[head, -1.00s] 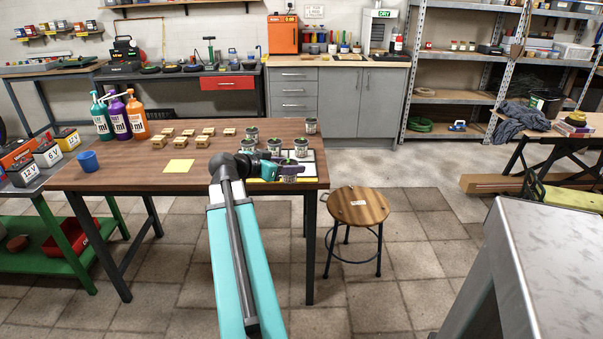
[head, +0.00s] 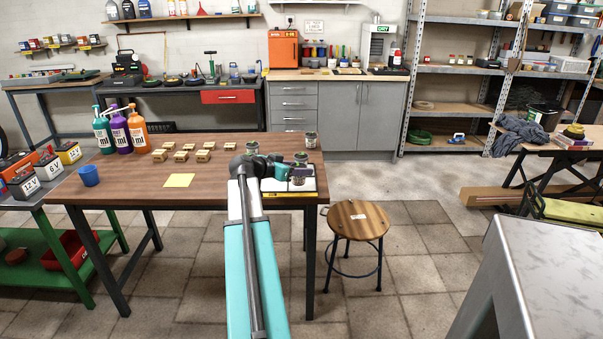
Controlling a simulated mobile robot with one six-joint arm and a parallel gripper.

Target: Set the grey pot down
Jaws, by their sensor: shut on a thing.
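My gripper (head: 292,171) is at the right end of the wooden table, above a white tray (head: 275,187) with a yellow front edge. It is shut on a small grey pot (head: 298,179), which my fingers partly cover. I cannot tell whether the pot's base touches the tray. Another grey pot (head: 300,158) stands just behind it. One pot (head: 252,147) stands behind my wrist, and one more (head: 310,140) is at the table's far right corner. My arm hides part of the tray.
Several small brass-coloured blocks (head: 181,155) and a yellow note (head: 179,180) lie on the wooden table (head: 130,190). A blue cup (head: 88,176) and pump bottles (head: 120,130) are at its left. A round stool (head: 358,220) stands right of the table.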

